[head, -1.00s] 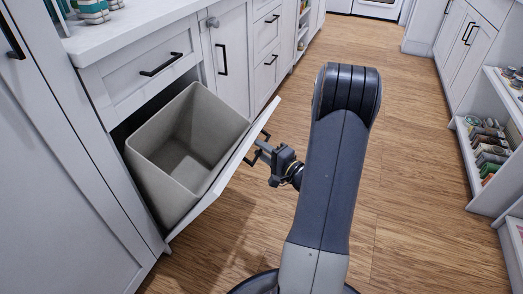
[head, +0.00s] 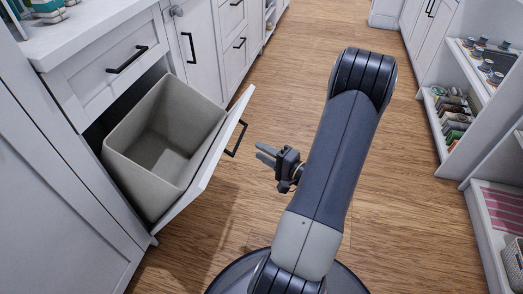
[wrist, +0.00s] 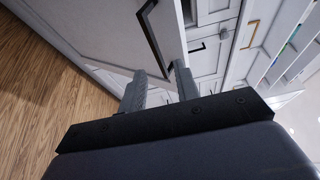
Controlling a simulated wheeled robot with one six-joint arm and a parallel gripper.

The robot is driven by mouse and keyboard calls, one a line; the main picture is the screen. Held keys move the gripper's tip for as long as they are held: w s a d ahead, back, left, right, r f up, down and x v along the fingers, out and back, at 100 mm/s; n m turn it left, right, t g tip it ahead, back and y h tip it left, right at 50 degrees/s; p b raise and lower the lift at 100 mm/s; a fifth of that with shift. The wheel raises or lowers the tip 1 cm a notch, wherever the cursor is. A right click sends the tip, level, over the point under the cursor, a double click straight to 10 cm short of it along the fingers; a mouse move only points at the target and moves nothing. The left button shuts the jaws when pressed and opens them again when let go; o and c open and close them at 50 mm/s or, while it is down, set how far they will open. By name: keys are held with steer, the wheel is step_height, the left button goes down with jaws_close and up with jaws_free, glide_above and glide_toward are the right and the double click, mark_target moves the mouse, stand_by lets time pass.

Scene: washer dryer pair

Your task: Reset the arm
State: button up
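My gripper (head: 265,154) is in the middle of the head view, to the right of the tilted-out bin door (head: 213,160) and apart from its black handle (head: 235,138). In the wrist view my gripper (wrist: 158,84) shows two grey fingers spread apart with nothing between them. The handle also shows in the wrist view (wrist: 150,33), beyond the fingertips. Part of my arm hides the floor behind it.
A grey bin (head: 160,150) sits inside the tilted-out door. White cabinets and a counter (head: 90,28) line the left. Open shelves (head: 455,110) with jars and boxes stand on the right. The wooden floor (head: 300,60) ahead is clear.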

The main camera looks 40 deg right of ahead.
steer(key=b+x, duration=0.2)
steer(key=x, duration=0.6)
stand_by(0.4)
steer(key=shift+s+d+r, duration=0.1)
steer(key=shift+d, duration=0.05)
